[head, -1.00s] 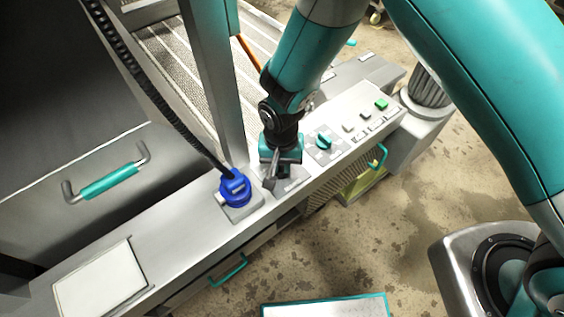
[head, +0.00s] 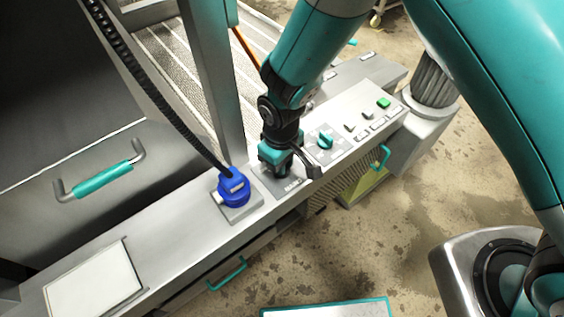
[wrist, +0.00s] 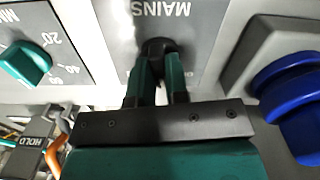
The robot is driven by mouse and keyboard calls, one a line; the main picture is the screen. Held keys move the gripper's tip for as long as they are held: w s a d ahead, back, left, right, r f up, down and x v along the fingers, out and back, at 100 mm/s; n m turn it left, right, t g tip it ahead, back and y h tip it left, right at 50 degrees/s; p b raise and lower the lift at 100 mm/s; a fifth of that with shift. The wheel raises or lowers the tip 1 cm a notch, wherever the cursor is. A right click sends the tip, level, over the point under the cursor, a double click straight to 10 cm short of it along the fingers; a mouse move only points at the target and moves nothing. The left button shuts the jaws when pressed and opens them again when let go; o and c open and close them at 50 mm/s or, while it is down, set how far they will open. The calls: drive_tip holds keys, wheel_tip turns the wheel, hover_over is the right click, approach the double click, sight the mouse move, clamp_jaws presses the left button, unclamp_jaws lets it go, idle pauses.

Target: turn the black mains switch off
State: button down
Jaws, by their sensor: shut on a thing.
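The black mains switch (wrist: 160,47) shows in the wrist view under the upside-down MAINS lettering, between my gripper's fingers. My gripper (wrist: 158,75) is shut on it. In the head view my gripper (head: 281,170) is down at the mains plate (head: 291,186), between the blue plug and the teal dial. The switch itself is hidden there by my gripper, and I cannot read which position it points to.
The blue plug (head: 234,188) with its black cable stands close left of my gripper. The teal dial (head: 325,141) and a green button (head: 383,103) lie to the right on the panel. A teal-handled grey door (head: 104,182) is at left.

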drive_tip(key=n, duration=0.6)
drive_tip(key=shift+w+n+b, duration=0.1)
drive_tip(key=shift+n+b, duration=0.2)
drive_tip(key=shift+b, duration=0.1)
drive_tip(key=shift+r, duration=0.1)
idle(0.3)
drive_tip(key=c, duration=1.1)
unclamp_jaws()
wheel_tip(320, 180, up, 17)
drive_tip(key=shift+r+b, duration=0.15)
drive_tip(key=shift+b, duration=0.65)
drive_tip(key=shift+d+r, duration=0.1)
drive_tip(key=shift+d, duration=0.05)
drive_tip(key=s+d+r+m+y, duration=0.1)
drive_tip(key=s+d+r+m, duration=0.2)
drive_tip(key=s+d, duration=0.1)
drive_tip(key=s+d+r+m+y, duration=0.1)
drive_tip(key=s+d+r+m, duration=0.1)
drive_tip(key=s, duration=0.5)
drive_tip(key=s+d+r+m+y, duration=0.2)
drive_tip(key=s+d+r+m, duration=0.1)
drive_tip(key=s+d+r, duration=0.1)
drive_tip(key=shift+s+d+r+m, duration=0.15)
drive_tip(key=shift+s+d, duration=0.25)
drive_tip(key=shift+d, duration=0.1)
drive_tip(key=shift+s+d+r+m, duration=0.1)
drive_tip(key=shift+s+d+m, duration=0.05)
drive_tip(key=shift+s+d, duration=0.25)
